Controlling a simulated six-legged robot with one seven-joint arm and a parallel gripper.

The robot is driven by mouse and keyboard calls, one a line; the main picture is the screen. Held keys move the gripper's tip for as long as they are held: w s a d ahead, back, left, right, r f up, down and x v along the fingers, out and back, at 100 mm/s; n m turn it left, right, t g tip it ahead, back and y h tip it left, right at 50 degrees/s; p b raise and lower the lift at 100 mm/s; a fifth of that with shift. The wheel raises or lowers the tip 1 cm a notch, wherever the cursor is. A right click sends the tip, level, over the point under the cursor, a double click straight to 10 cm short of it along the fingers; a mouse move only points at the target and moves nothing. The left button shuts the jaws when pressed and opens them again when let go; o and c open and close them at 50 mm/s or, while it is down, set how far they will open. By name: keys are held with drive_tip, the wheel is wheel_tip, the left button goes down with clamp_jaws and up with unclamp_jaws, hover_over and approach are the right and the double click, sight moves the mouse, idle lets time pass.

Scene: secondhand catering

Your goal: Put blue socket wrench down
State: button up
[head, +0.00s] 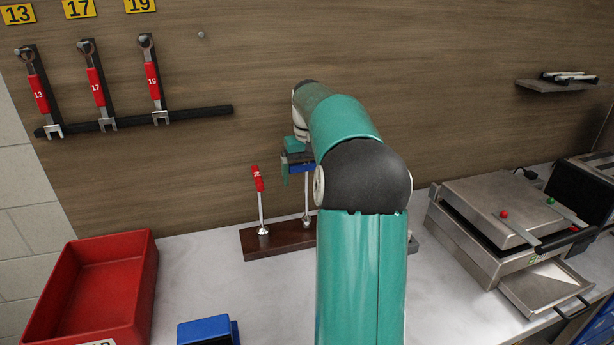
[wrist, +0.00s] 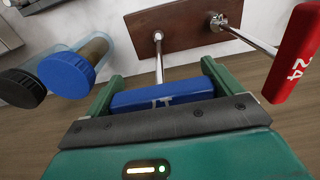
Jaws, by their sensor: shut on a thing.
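The blue socket wrench has a blue handle (head: 301,169) and a silver shaft. My gripper (head: 297,164) is shut on the handle; its two green fingers sit at either end of it in the wrist view (wrist: 163,88). The shaft points down to a dark wooden stand (head: 285,239), and its lower end meets the stand's top in both views. I cannot tell whether it rests in the stand. A red-handled socket wrench marked 24 (head: 258,180) stands in the same stand, to the left in the head view. My arm hides the stand's right part.
A red bin (head: 148,285) and a blue box (head: 207,328) are at the front left. A steel press grill (head: 500,215) stands right. Red-handled wrenches (head: 95,87) hang on the wall. A blue-lidded jar (wrist: 67,75) and a black-lidded jar (wrist: 22,88) are beside the stand.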

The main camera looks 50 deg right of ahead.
drive_tip(key=shift+f, duration=0.4)
drive_tip(key=shift+s+f, duration=0.1)
drive_tip(key=o, duration=1)
drive_tip(key=r, duration=1.1)
drive_tip(key=shift+s+r, duration=0.1)
drive_tip(key=shift+s, duration=0.1)
drive_tip(key=shift+a+r, duration=0.1)
drive_tip(key=shift+r, duration=0.45)
